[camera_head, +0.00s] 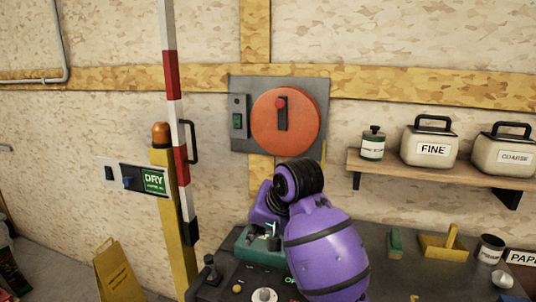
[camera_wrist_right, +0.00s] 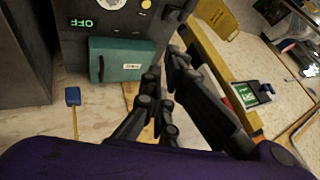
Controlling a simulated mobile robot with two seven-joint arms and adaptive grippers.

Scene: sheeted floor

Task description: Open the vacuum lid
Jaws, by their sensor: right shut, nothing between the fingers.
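A teal box-like lid (camera_wrist_right: 122,60) with a dark handle on one side and a small pale label is set in the dark bench, beside a lit OFF readout (camera_wrist_right: 82,22). It looks shut, and the label is too small to read. In the head view the teal lid (camera_head: 246,244) is partly covered by my purple right arm. My right gripper (camera_wrist_right: 165,72) is shut and empty. Its dark fingers show beside the lid's edge in the wrist view; I cannot tell whether they touch it. My left gripper is not in view.
A yellow post (camera_head: 176,215) and a red-and-white barrier pole (camera_head: 174,90) stand left of the bench. A red disc switch (camera_head: 285,122) is on the wall behind. A shelf (camera_head: 440,172) holds FINE and COARSE canisters at right. Blocks and a cup (camera_head: 491,248) lie on the bench.

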